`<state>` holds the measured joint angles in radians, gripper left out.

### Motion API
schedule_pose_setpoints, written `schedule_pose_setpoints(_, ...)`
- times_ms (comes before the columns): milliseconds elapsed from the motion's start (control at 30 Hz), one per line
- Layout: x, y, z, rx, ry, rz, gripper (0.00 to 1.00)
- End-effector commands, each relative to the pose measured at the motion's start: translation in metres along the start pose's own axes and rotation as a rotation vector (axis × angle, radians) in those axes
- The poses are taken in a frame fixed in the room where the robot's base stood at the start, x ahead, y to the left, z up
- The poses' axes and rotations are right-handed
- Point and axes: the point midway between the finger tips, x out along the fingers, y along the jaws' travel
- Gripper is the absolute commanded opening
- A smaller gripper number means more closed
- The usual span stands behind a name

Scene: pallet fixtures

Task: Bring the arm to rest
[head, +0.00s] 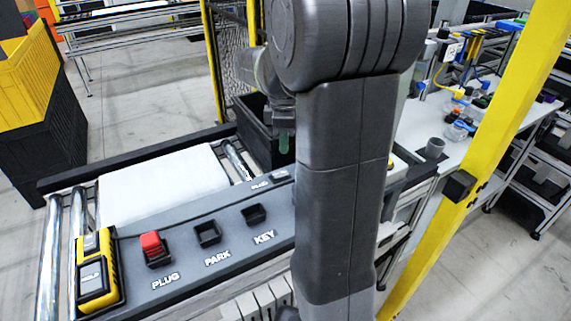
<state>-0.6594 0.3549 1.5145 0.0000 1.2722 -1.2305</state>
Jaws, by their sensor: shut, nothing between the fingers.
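My arm rises in front of the camera in the head view and covers the centre right. Its far end bends back behind the large joint. My gripper (284,141) shows small and partly hidden to the left of the upright link, with greenish fingertips pointing down. It is shut and holds nothing that I can see. It appears over or in front of a dark bin, above the far end of the grey fixture panel (190,266).
A red plug (153,246) stands in the PLUG socket. The PARK socket (208,234) and KEY socket (254,214) look empty. A yellow-black device (97,272) sits at the panel's left end. A yellow post (486,145) and a cluttered bench (410,128) are at right.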

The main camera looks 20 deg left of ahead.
Motion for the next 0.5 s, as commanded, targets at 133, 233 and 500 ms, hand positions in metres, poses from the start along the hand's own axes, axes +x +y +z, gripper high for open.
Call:
schedule_pose_setpoints(133,0.004,0.000,0.000,0.000,0.000,0.000,0.00)
schedule_pose_setpoints(233,0.009,0.000,0.000,0.000,0.000,0.000,0.00)
schedule_pose_setpoints(500,0.036,0.000,0.000,0.000,0.000,-0.001,0.00)
